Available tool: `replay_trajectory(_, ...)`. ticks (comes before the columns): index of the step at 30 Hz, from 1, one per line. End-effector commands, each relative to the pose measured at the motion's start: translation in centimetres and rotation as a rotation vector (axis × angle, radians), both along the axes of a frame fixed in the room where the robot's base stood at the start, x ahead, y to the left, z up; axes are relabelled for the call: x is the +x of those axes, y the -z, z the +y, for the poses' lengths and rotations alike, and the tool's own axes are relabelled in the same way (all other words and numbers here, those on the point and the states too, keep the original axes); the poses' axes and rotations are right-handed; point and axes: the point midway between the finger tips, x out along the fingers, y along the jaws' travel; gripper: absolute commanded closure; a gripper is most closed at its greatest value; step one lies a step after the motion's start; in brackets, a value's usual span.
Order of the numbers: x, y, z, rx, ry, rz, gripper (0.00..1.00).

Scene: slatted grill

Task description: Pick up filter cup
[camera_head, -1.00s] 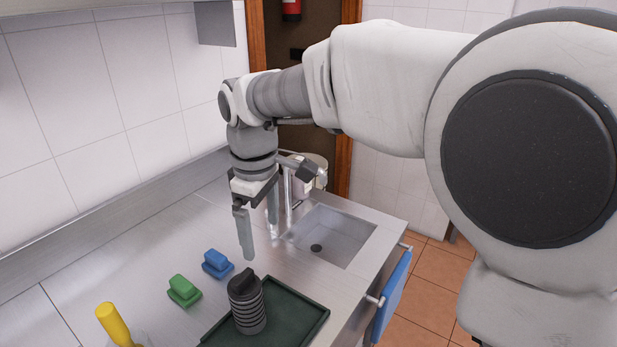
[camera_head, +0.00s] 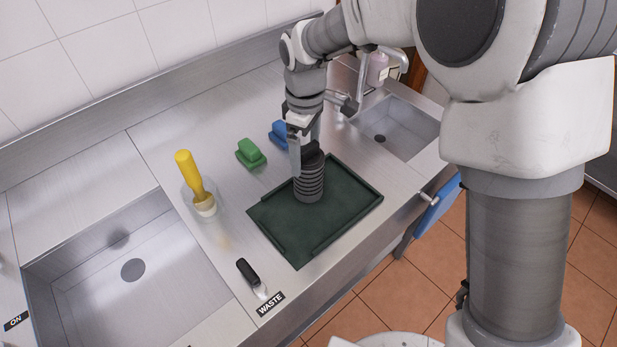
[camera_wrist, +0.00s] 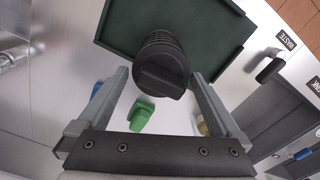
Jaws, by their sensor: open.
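The filter cup appears to be the dark ribbed cylinder (camera_head: 310,183) with a black ridged top, standing upright on the dark green tray (camera_head: 346,222). In the wrist view the filter cup (camera_wrist: 162,68) shows from above, its top facing the camera, with the tray (camera_wrist: 118,22) behind it. My gripper (camera_head: 306,158) is open and close to the cup's top. In the wrist view my gripper (camera_wrist: 160,78) has one finger on each side of the cup, with gaps visible. Whether either finger touches the cup cannot be told. Part of the cup's top is hidden in the head view.
A green block (camera_head: 250,153) and a blue block (camera_head: 279,133) lie behind the tray. A yellow-handled tool (camera_head: 192,178) stands in a clear container to the left. A large sink (camera_head: 130,262) lies front left, a small sink (camera_head: 398,128) at the right.

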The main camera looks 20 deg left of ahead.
Motion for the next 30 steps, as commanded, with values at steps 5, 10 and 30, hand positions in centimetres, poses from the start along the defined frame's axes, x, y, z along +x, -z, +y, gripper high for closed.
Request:
replay_trajectory(5, -0.1, 1.2, -0.2, -0.002, 0.001, 0.001, 0.00)
replay_trajectory(10, -0.2, 3.8, -0.7, -0.003, 0.001, 0.003, 0.00)
replay_trajectory(30, -0.1, 5.6, -0.6, 0.000, 0.001, 0.000, 0.45)
